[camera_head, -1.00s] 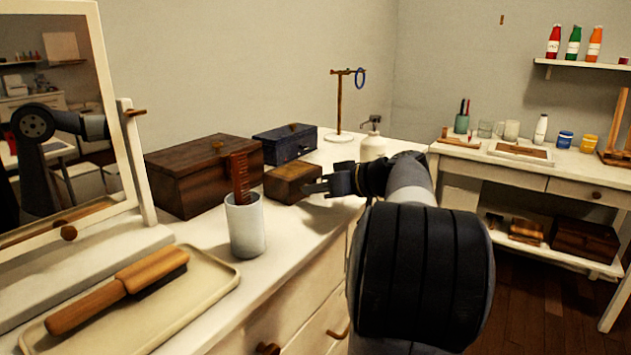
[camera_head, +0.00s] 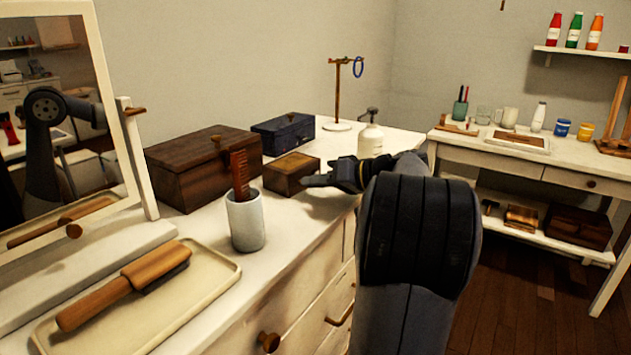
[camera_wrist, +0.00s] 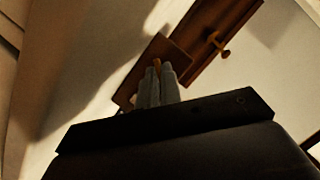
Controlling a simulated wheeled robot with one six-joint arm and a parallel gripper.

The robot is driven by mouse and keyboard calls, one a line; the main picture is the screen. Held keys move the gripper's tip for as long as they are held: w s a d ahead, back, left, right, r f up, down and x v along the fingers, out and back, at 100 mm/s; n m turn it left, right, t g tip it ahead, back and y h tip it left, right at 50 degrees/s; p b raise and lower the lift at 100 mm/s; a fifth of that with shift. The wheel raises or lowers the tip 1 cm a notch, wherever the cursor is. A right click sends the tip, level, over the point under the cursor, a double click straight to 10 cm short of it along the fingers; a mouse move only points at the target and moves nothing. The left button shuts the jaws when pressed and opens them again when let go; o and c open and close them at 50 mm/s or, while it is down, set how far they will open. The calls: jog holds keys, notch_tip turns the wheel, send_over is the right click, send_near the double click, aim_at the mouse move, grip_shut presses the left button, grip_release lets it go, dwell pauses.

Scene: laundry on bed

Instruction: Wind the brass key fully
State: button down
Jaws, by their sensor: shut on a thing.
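The small wooden box (camera_head: 290,174) sits on the white dresser top, left of my gripper. In the wrist view it shows as a brown block (camera_wrist: 172,53) just past my fingers. My gripper (camera_head: 308,181) reaches in from the right, at the box's right side. In the wrist view my gripper (camera_wrist: 157,70) has its fingers close together on a small brass-coloured piece, the brass key (camera_wrist: 157,62). Only its end shows between the fingertips; the rest is hidden. How far it is turned cannot be seen.
A dark wooden chest (camera_head: 195,180) and a blue box (camera_head: 284,134) stand behind. A white cup (camera_head: 245,222) with a comb is in front, left of the small box. A white pump bottle (camera_head: 370,142) stands close behind my arm. A tray (camera_head: 205,283) holds a brush.

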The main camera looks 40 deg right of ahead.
jog(key=c, duration=1.6)
grip_release()
jog(key=p+v, duration=0.2)
jog(key=v, duration=0.9)
jog(key=shift+c, duration=0.5)
